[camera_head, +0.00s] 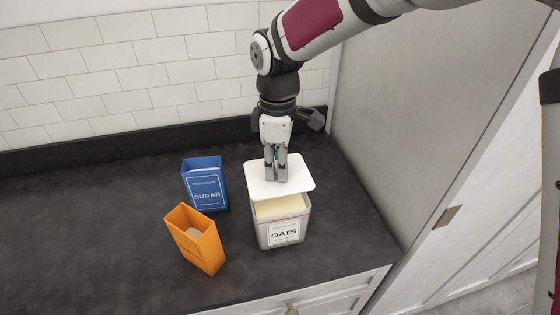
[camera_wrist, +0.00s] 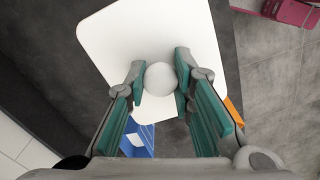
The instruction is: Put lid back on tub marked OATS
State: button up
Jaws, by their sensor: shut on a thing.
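The tub marked OATS (camera_head: 283,232) stands upright on the dark counter in the head view, with pale contents showing at its open front part. The white square lid (camera_head: 297,180) is above the tub's back part, shifted toward the back and not square over the rim. I cannot tell whether it touches the rim. My gripper (camera_head: 276,172) points down and is shut on the lid's knob. In the wrist view, my gripper (camera_wrist: 160,82) has its green-padded fingers on both sides of the round white knob (camera_wrist: 160,77), with the lid (camera_wrist: 135,35) spread out beneath.
A blue SUGAR box (camera_head: 206,187) stands left of the tub. An open orange box (camera_head: 196,240) stands in front of it. A grey panel (camera_head: 420,110) rises close on the right. The counter (camera_head: 90,220) is clear at far left.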

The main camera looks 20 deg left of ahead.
aim_at(278, 183)
jog(key=shift+f+b, duration=0.6)
jog(key=shift+f, duration=2.25)
jog(key=shift+f, duration=0.15)
dwell(0.6)
jog(key=o, duration=1.5)
jog(key=shift+r+p, duration=0.6)
jog(key=shift+r, duration=2.9)
grip_shut()
